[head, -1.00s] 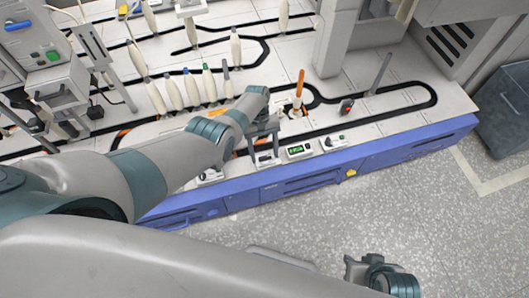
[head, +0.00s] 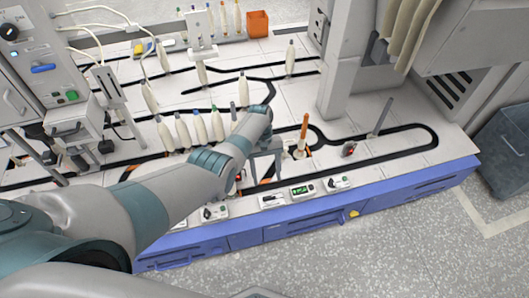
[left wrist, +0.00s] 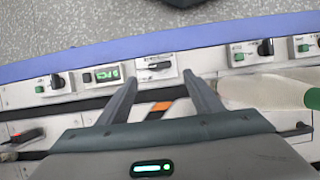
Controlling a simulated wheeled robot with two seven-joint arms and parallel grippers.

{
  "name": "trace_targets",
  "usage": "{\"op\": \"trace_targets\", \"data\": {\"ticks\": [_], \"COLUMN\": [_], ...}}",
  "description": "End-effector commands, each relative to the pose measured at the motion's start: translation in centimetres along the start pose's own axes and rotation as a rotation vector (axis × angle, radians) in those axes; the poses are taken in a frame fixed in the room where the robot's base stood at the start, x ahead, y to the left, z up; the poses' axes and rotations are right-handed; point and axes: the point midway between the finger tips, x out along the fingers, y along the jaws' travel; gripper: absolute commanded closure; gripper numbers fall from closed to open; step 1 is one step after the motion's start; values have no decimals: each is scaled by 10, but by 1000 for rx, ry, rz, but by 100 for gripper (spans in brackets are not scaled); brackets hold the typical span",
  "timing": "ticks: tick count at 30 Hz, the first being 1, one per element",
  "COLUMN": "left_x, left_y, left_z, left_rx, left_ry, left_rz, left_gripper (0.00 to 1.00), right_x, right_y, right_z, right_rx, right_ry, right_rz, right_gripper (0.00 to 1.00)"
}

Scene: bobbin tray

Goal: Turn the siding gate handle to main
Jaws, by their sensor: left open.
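A small white control box with a black handle (left wrist: 157,66), which I take to be the siding gate handle, sits at the bench's front edge. It also shows in the head view (head: 272,199), left of the green display. In the left wrist view the handle lies roughly crosswise, just beyond my left gripper (left wrist: 160,78). The gripper's two fingers are apart with nothing held between them, and the handle appears in line with the gap. In the head view my left gripper (head: 266,173) hangs over the bench behind that box. Contact with the handle cannot be made out.
A green display box (left wrist: 103,75) and a knob box (left wrist: 250,51) flank the handle. A white bobbin (left wrist: 265,92) with a green tip lies close by the right finger in the wrist view. An orange-topped post (head: 304,130) stands right of the gripper.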

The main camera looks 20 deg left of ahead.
Motion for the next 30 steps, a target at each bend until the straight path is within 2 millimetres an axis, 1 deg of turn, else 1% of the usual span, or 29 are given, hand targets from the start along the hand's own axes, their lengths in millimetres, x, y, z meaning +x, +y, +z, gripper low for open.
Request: {"op": "trace_targets", "data": {"ticks": [1, 6, 9, 12, 18, 30], "left_x": [-13, -46, -62, -74, -86, -87], "left_y": [0, 1, 0, 0, 0, 0], "left_z": [0, 0, 0, 0, 0, 0], "left_rx": [0, 0, 0, 0, 0, 0], "left_ry": [3, 4, 3, 1, 0, 1], "left_rz": [2, 2, 2, 1, 0, 0], "left_gripper": [41, 41, 41, 41, 41, 41], "right_x": [6, 29, 39, 46, 53, 54], "right_y": [0, 0, 0, 0, 0, -1], "right_z": [1, 5, 8, 9, 11, 12], "right_rx": [0, -1, -1, -1, -1, -1], "right_ry": [-4, -5, -6, -5, -5, -5], "right_rz": [-1, -4, -4, -5, -5, -6], "right_gripper": [69, 69, 69, 69, 69, 69]}}
